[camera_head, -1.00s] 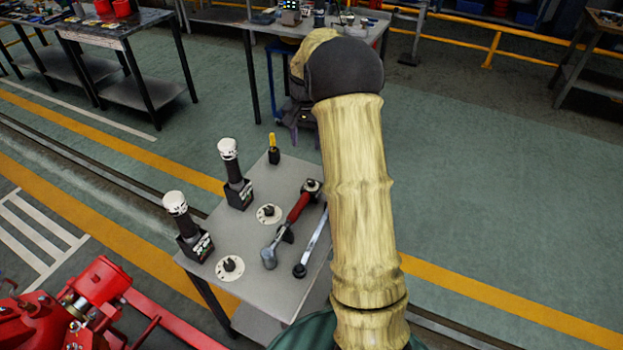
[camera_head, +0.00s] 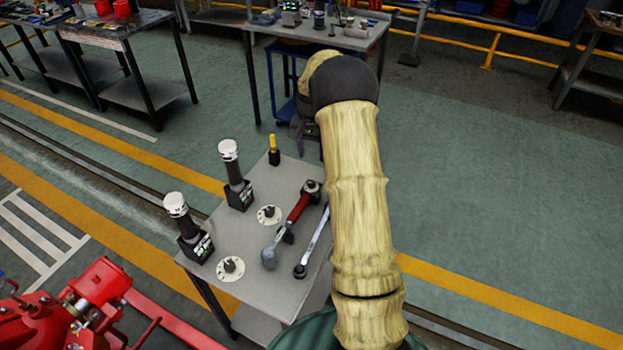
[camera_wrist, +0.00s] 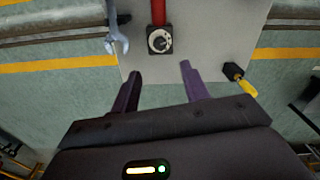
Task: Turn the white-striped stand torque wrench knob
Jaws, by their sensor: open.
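The torque wrench (camera_head: 299,207) with a red handle lies on a small grey table. At its far end is a black square stand with a round knob (camera_head: 311,187). In the wrist view the knob (camera_wrist: 159,40) is a dark dial with a white stripe, on the black stand (camera_wrist: 152,52) at the end of the red handle. My gripper (camera_wrist: 160,74) is open and empty, its two purple fingers apart. In this view the knob appears beyond the fingertips, roughly centred between them, with no contact visible. In the head view my arm hides most of the gripper.
The grey table (camera_head: 262,255) also holds a spanner (camera_head: 313,243), a yellow-handled tool (camera_head: 273,147), two white-topped tools (camera_head: 228,150) in black stands and two white discs with black knobs (camera_head: 230,267). A workbench (camera_head: 340,37) stands behind. Green floor at right is clear.

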